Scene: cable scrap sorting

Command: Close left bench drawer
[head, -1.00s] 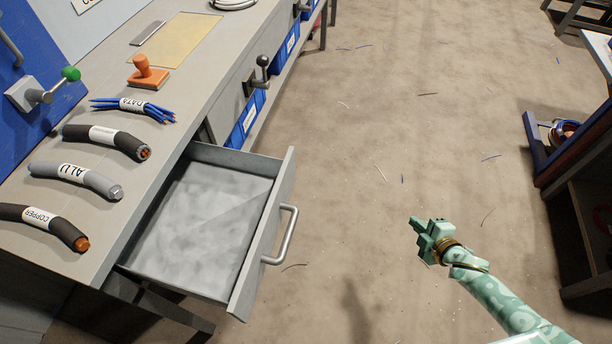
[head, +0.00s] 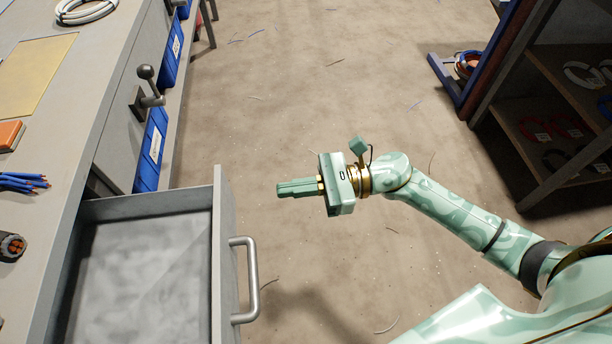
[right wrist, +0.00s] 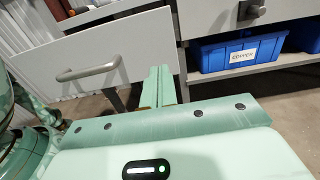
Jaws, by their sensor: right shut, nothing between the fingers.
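The left bench drawer (head: 150,265) stands pulled out from the grey bench, and its inside looks empty. Its front panel carries a metal bar handle (head: 243,280). In the right wrist view the drawer front (right wrist: 140,45) and its handle (right wrist: 90,72) show at upper left. My right gripper (head: 280,188) is shut and empty, pointing left toward the drawer front, right of it and beyond the handle in the head view. There is a visible gap between fingertips and panel in the head view. My left gripper is not in view.
The bench top (head: 60,125) holds blue cables (head: 22,181), a cut cable end (head: 11,246) and an orange stamp (head: 10,135). Blue bins (head: 151,150) sit under the bench beside a lever (head: 148,85). A dark shelf (head: 540,120) stands at right. The floor between is open.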

